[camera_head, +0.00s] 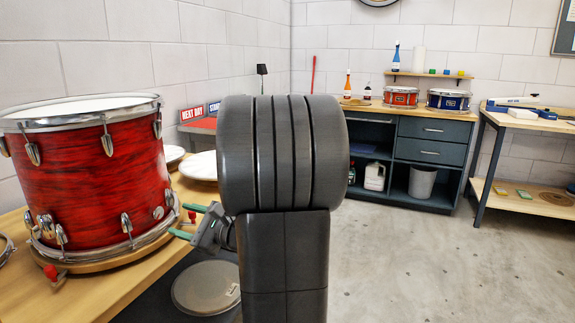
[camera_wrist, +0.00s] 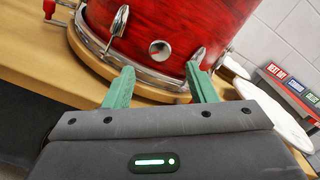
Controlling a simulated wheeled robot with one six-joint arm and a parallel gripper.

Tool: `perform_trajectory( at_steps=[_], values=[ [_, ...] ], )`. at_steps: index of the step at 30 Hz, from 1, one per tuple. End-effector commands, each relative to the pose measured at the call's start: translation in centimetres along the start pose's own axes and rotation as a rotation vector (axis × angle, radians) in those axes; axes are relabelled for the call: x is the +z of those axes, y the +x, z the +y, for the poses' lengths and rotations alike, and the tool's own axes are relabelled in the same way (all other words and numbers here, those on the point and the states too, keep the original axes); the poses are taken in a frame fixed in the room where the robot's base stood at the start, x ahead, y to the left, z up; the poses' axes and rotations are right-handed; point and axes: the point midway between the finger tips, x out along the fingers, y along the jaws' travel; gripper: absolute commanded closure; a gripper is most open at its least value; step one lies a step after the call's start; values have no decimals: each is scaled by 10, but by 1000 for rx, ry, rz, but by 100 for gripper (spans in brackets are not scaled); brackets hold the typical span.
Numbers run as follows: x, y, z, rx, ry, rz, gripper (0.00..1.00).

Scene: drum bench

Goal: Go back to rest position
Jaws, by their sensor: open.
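My gripper (camera_head: 185,222) has green fingers and points left at the side of the red drum, past the edge of the wooden bench. In the wrist view my gripper (camera_wrist: 161,88) is open, its two fingers apart with nothing between them. The red drum (camera_head: 85,170) stands upright on a round wooden base on the bench (camera_head: 115,285). In the wrist view the drum (camera_wrist: 160,25) fills the upper middle, beyond the fingertips. My dark arm covers the middle of the head view and hides what lies behind it.
White round drumheads (camera_head: 200,166) lie on the bench beyond the drum, near labelled trays (camera_head: 195,115). A round grey disc (camera_head: 207,288) lies low beside the bench. A dark cabinet (camera_head: 430,150) and a side table (camera_head: 520,118) stand at the back. The floor (camera_head: 420,265) at right is clear.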

Motion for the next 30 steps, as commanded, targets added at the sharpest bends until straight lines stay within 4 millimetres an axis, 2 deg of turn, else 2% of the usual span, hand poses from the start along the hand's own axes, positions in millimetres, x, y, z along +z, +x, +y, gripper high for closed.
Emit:
perform_trajectory(
  at_steps=[6, 12, 18, 30],
  values=[
    [0, 38, 2, 3, 0, -2, 49],
    [0, 60, 1, 2, 0, -2, 49],
    [0, 67, 0, 0, 1, 0, 49],
    [0, 62, 0, -1, -1, 0, 49]
  ],
)
